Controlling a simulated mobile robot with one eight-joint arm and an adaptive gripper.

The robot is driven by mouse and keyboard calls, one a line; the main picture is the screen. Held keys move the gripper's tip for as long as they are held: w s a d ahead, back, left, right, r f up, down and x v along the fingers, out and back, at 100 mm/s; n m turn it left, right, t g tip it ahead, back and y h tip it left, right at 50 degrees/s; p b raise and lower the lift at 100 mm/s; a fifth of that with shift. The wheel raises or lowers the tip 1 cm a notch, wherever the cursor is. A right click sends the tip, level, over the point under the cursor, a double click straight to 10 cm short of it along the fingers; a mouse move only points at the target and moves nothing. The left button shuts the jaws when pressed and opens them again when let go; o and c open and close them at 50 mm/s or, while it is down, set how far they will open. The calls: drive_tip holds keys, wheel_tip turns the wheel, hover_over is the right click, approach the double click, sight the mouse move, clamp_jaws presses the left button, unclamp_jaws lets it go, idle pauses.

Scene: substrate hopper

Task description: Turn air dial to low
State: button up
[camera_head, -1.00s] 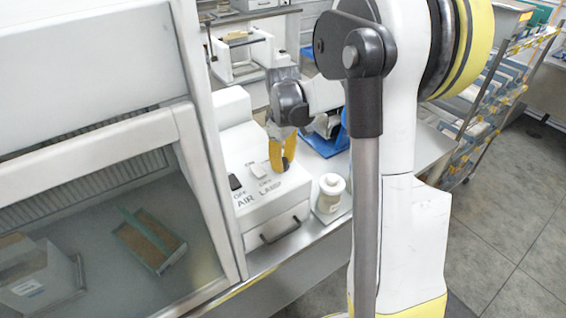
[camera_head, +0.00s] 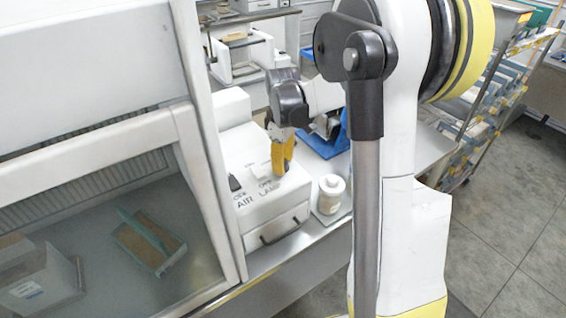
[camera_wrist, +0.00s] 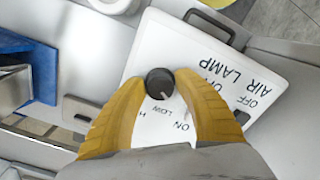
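The air dial (camera_wrist: 160,83) is a round black knob on the white control box (camera_wrist: 148,45). Its white pointer line is toward the printed LOW, with an H beside it, in the wrist view. My gripper (camera_wrist: 161,80) has its two yellow fingers on either side of the dial, and the tips appear to touch it. In the head view my gripper (camera_head: 282,165) points down onto the box (camera_head: 255,216) and hides the dial. AIR and LAMP labels and a black rocker switch (camera_head: 234,184) are on the box top.
A lidded jar (camera_head: 331,190) stands right of the box. A blue object (camera_head: 325,146) lies behind it. A glass-fronted cabinet (camera_head: 210,180) stands close on the left. The box has a dark handle (camera_wrist: 210,26) on its front.

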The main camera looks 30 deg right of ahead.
drive_tip(key=shift+o, duration=1)
wheel_tip(320, 180, up, 12)
drive_tip(key=s+a+f+m+t+b, duration=0.3)
drive_tip(key=s+a+f+b, duration=0.1)
drive_tip(key=s+a, duration=0.4)
drive_tip(key=s+a+f+m+t+b, duration=0.4)
drive_tip(key=s+a+f+b, duration=0.1)
drive_tip(key=s, duration=0.4)
drive_tip(key=a+f, duration=0.1)
drive_tip(key=a, duration=0.1)
drive_tip(key=shift+s+a+f, duration=0.2)
drive_tip(key=shift+s+a, duration=0.05)
drive_tip(key=shift+a, duration=0.1)
idle(0.6)
